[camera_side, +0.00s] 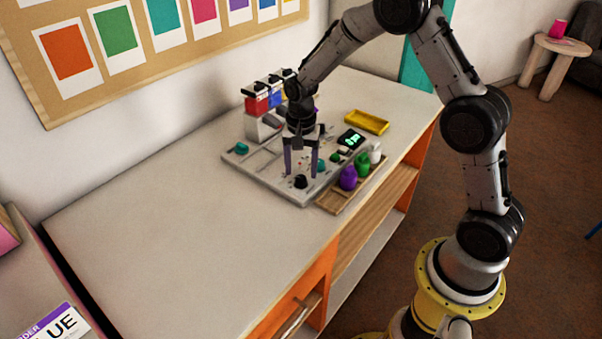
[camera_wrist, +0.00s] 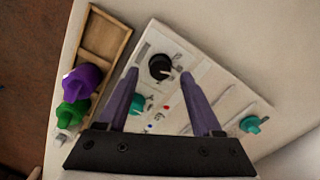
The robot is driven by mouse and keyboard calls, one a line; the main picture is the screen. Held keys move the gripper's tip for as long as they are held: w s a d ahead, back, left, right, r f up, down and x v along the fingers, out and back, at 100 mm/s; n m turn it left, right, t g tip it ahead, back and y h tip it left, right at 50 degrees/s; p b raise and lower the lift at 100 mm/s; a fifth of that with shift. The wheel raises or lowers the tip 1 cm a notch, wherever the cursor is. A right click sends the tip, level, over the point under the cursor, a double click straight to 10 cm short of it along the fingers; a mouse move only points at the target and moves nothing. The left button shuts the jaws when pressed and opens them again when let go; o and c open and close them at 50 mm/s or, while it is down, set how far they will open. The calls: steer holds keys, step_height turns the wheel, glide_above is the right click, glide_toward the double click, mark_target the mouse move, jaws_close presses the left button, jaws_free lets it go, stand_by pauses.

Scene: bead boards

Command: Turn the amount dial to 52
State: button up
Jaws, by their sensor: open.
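A black round dial (camera_side: 300,181) sits near the front corner of the pale grey board (camera_side: 275,184). It also shows in the wrist view (camera_wrist: 160,67), with a light pointer mark on its lower right side. I cannot read a label that names it the amount dial. My gripper (camera_side: 301,174) points down over it, open and empty. In the wrist view the two purple fingers (camera_wrist: 160,76) reach toward the dial, one on each side; I cannot tell whether they touch it.
Teal knobs stand at the board's left corner (camera_side: 242,148) and near the fingers (camera_side: 320,166). A wooden tray (camera_side: 330,203) with purple (camera_side: 348,178), green and white bottles lies along the right edge. Colored dispensers (camera_side: 257,104) stand behind. The table's left is clear.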

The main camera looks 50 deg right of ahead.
steer(key=shift+f, duration=1.15)
jaws_close()
